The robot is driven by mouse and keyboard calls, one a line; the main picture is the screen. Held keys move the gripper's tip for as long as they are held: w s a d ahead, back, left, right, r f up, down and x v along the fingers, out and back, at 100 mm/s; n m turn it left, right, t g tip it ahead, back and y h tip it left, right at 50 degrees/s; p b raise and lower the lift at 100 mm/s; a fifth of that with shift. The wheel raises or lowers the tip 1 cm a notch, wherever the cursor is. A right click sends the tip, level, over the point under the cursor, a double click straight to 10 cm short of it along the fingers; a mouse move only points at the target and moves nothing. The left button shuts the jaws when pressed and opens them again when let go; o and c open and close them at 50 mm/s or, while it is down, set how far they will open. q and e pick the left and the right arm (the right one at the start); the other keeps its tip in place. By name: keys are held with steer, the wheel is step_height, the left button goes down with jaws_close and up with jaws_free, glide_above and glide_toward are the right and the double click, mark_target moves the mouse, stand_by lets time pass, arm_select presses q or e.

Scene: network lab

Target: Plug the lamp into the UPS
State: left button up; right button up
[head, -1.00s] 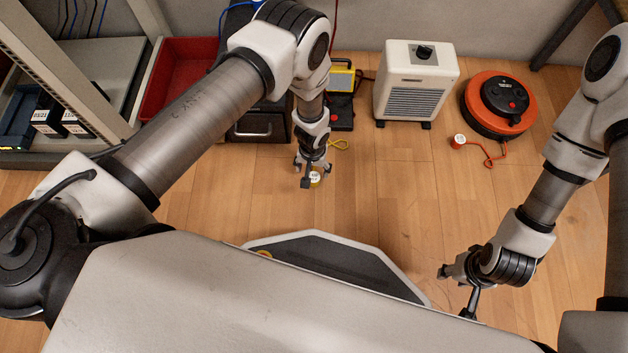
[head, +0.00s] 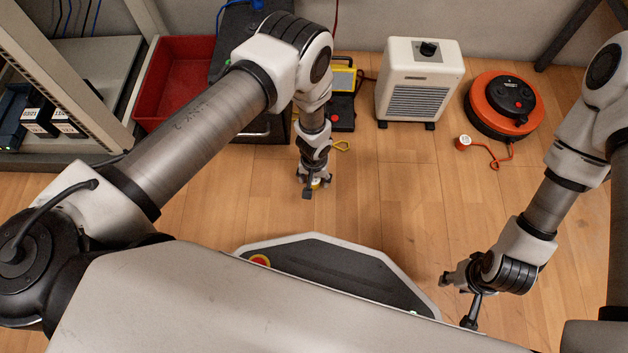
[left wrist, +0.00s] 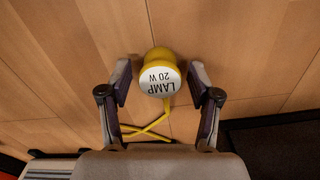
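The yellow lamp plug (left wrist: 158,66), with a white face reading "LAMP 20 W", is on the wood floor in the left wrist view, its yellow cord trailing from it. My left gripper (left wrist: 160,84) is open, one finger on each side of the plug with small gaps. In the head view my left gripper (head: 313,186) is low over the floor and mostly hides the plug. A yellow-and-black unit, apparently the lamp (head: 343,80), stands behind it. A black box (head: 270,128), possibly the UPS, is partly hidden by my left arm. My right gripper (head: 458,298) is open and empty.
A white heater (head: 418,80) and an orange cable reel (head: 503,104) with its own plug (head: 463,142) stand at the back right. A red bin (head: 172,85) and a shelf rack (head: 75,90) are at the left. The middle floor is clear.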

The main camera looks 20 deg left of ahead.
arm_select(q)
steer(key=c, duration=0.7)
steer(key=shift+r, duration=0.1)
